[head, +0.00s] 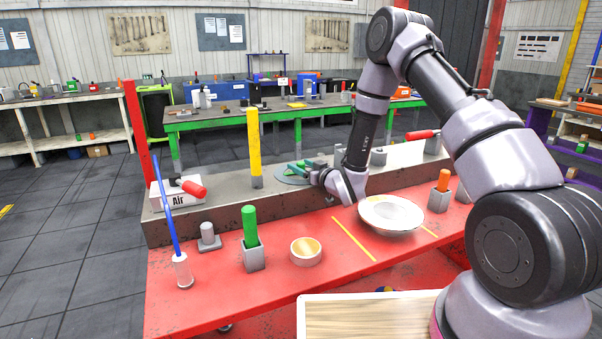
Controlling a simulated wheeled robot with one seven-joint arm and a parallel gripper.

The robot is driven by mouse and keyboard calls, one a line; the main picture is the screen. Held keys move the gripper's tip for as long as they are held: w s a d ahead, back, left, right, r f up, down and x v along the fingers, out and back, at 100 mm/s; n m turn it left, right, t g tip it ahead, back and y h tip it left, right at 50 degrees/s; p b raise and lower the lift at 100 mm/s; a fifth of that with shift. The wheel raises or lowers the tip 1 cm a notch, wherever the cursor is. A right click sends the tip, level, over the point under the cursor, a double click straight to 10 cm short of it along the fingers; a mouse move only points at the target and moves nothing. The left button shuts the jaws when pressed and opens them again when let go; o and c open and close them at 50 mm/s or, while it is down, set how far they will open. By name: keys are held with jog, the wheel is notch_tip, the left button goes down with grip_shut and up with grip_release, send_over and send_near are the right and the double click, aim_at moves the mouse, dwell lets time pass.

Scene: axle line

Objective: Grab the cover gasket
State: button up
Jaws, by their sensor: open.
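A flat, round grey-green piece (284,180) lies on the grey raised ledge behind the red table. It may be the cover gasket, but it is too small and too covered to tell. My gripper (296,168) reaches in from the right, low over this piece, with its green fingers pointing left. The gripper is open. The fingers hide part of the piece, and I cannot tell whether they touch it.
A shallow white bowl (391,213) stands on the red table (230,302) near my wrist. A yellow post (255,150) rises left of the gripper. A green-handled tool in a holder (253,255), a round tan-topped piece (306,251) and a blue rod (165,208) stand in front.

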jog(key=shift+w+a, duration=0.2)
jog(key=shift+w, duration=0.1)
grip_shut()
jog(key=shift+r, duration=0.1)
